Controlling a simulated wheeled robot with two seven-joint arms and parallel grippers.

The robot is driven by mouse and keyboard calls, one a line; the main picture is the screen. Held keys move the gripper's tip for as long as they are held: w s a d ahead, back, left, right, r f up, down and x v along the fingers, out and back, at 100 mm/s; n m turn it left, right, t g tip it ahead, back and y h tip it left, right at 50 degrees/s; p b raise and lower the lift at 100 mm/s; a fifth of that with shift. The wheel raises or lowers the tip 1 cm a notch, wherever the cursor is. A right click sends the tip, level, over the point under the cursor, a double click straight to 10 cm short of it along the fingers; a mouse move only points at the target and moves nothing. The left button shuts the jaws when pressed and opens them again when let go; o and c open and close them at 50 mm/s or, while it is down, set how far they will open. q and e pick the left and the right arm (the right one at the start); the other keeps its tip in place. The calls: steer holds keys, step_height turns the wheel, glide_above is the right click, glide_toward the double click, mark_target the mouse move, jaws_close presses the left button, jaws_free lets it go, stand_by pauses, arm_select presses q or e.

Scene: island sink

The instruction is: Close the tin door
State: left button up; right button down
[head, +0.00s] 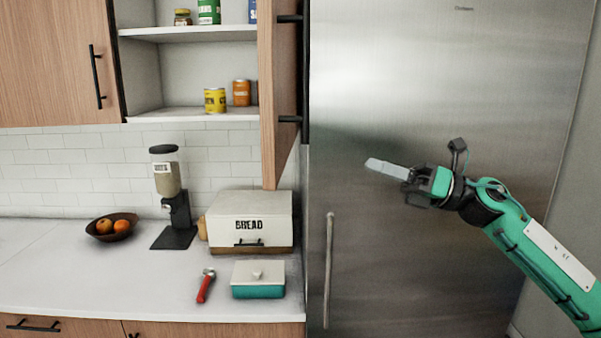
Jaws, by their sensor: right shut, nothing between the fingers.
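A white bread tin (249,222) marked BREAD stands on the counter, against the tiled wall, left of the steel fridge. Its front door carries a dark handle (248,243) low down and looks down over the wooden base. I cannot tell from this angle whether a small gap is left. My right gripper (372,164) is shut and empty, in front of the fridge, up and to the right of the tin and well apart from it. My left gripper is not in view.
An upper cabinet door (268,100) stands open above the tin; several cans sit on the shelves. A butter dish (258,279) and a red-handled tool (205,286) lie before the tin. A dispenser (171,200) and fruit bowl (111,228) are left. The fridge (420,250) fills the right.

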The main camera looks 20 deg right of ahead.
steer(key=s+a+r+n+g+h, duration=0.2)
steer(key=s+a+r+n+g, duration=0.15)
steer(key=s+n, duration=0.45)
steer(key=m+p, duration=0.1)
steer(key=p, duration=0.8)
glide_toward(281, 162)
steer(key=x, duration=0.5)
steer(key=shift+s+r, duration=0.3)
steer(key=shift+w+a+f+p, duration=0.15)
steer(key=shift+w+a+p, duration=0.05)
steer(key=shift+a, duration=0.3)
steer(key=shift+w+a+f+p, duration=0.1)
steer(key=shift+w+a+p, duration=0.1)
steer(key=shift+a, duration=0.25)
steer(key=shift+w+a, duration=0.1)
